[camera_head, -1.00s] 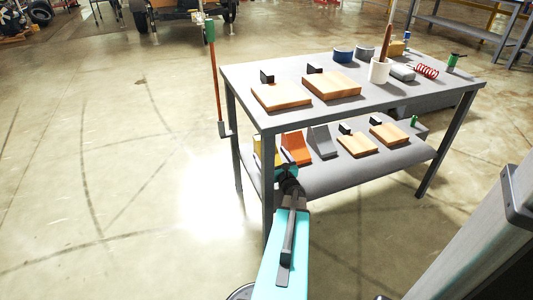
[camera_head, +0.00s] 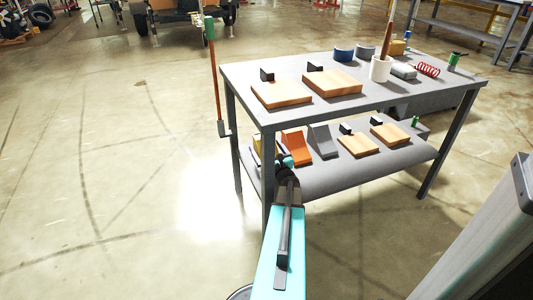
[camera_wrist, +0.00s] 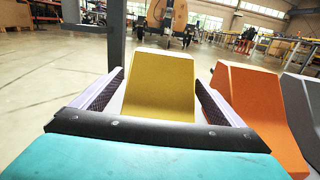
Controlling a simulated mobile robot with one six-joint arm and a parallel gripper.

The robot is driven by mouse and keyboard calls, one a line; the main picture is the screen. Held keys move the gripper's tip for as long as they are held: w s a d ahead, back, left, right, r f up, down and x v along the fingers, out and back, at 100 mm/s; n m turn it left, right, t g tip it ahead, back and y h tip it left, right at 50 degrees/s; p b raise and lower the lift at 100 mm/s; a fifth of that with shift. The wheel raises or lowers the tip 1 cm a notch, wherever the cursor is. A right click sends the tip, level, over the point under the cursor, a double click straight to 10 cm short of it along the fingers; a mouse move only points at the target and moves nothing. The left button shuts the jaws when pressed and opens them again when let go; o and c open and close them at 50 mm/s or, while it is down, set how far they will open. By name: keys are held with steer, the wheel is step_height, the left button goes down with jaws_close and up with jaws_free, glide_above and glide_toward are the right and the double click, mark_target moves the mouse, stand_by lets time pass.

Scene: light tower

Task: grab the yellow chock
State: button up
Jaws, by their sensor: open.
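The yellow chock (camera_wrist: 158,85) stands on the lower shelf with its sloped face toward the wrist camera. In the head view only a small strip of the yellow chock (camera_head: 256,145) shows, behind my arm and the table's front leg. My gripper (camera_wrist: 157,88) is open in the wrist view, with one finger on each side of the chock. Its palm is close to the chock's near lower end, which it hides. I cannot tell whether either finger touches it. In the head view my gripper is mostly hidden behind my wrist.
An orange chock (camera_wrist: 262,110) stands close to the right of my right finger, with a grey chock (camera_head: 322,140) beyond it. A table leg (camera_wrist: 116,35) rises just left of the yellow chock. The tabletop (camera_head: 235,75) is above. Wooden blocks (camera_head: 357,145) lie farther right on the shelf.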

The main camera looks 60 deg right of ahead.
steer(key=c, duration=1.7)
steer(key=shift+r, duration=0.1)
steer(key=shift+c, duration=0.2)
steer(key=shift+r+p, duration=2.1)
steer(key=shift+r, duration=2.85)
